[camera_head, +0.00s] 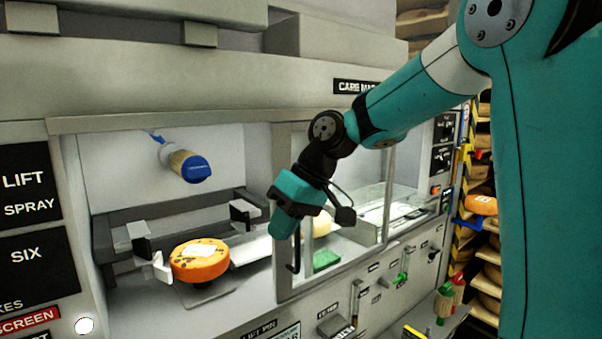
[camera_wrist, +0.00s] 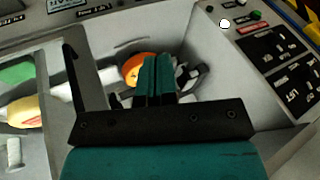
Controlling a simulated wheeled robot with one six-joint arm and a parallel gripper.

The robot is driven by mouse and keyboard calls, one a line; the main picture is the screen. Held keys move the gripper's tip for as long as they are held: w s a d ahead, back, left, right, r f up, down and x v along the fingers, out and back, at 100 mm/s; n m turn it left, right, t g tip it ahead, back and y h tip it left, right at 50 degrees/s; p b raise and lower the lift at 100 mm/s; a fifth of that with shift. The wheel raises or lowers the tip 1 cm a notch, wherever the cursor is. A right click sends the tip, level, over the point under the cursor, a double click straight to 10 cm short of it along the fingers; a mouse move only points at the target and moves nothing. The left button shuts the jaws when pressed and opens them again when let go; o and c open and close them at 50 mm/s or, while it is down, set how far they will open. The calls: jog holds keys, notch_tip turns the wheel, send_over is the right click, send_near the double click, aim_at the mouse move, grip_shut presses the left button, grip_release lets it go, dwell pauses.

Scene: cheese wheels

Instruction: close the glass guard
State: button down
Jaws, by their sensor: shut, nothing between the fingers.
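The glass guard (camera_head: 283,150) is a pane in a light grey frame. It stands at the right of the machine's front, leaving the bay on the left uncovered. Its black upright handle (camera_head: 295,252) is near the frame's left edge; the handle also shows in the wrist view (camera_wrist: 72,72), left of the fingers. My gripper (camera_head: 282,226) is shut and empty, in front of the guard's left edge and close to the handle. In the wrist view its fingers (camera_wrist: 156,80) are together, apart from the handle. My gripper hides part of the frame above the handle.
A green block (camera_head: 326,260) lies behind the glass. Levers and labels line the panel below. Shelves with cheeses stand at the right.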

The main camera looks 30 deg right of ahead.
jog(key=w+d+r+m+t+p, duration=0.1)
jog(key=w+d+r+p, duration=0.25)
jog(key=d, duration=0.65)
jog(key=w+d+r+m+t+p, duration=0.1)
jog(key=w+d+r+m+p, duration=0.2)
jog(key=d, duration=0.8)
jog(key=w+a+f+n+p, duration=0.1)
jog(key=w+a+f, duration=0.3)
jog(key=a+f, duration=0.4)
jog(key=shift+a+p, duration=0.15)
jog(key=shift+p, duration=0.7)
jog(key=shift+s+f+h, duration=0.1)
jog(key=shift+h, duration=0.2)
